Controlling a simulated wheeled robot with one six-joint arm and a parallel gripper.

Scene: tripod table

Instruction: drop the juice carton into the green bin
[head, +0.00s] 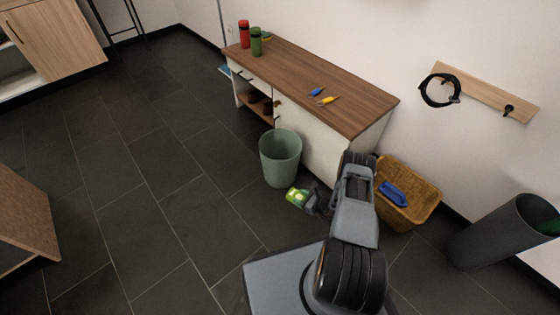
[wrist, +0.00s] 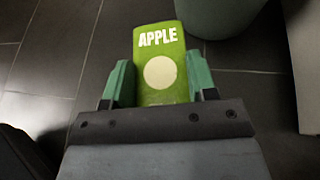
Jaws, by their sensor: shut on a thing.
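The juice carton (wrist: 163,58) is green, with the word APPLE and a pale round spot. It sits between the two green fingers of my gripper (wrist: 162,85), which is shut on it. In the head view the carton (head: 297,197) shows at the end of my gripper (head: 305,198), in front of the bin. The green bin (head: 280,160) is a pale green, open-topped tub on the floor beside the cabinet. In the wrist view part of the bin (wrist: 215,15) shows at the top, beyond the carton. The carton appears outside the bin.
A wooden-topped cabinet (head: 310,75) stands behind the bin, with bottles and small tools on it. A wicker basket (head: 425,206) holding a blue thing (head: 393,194) is right of my arm.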

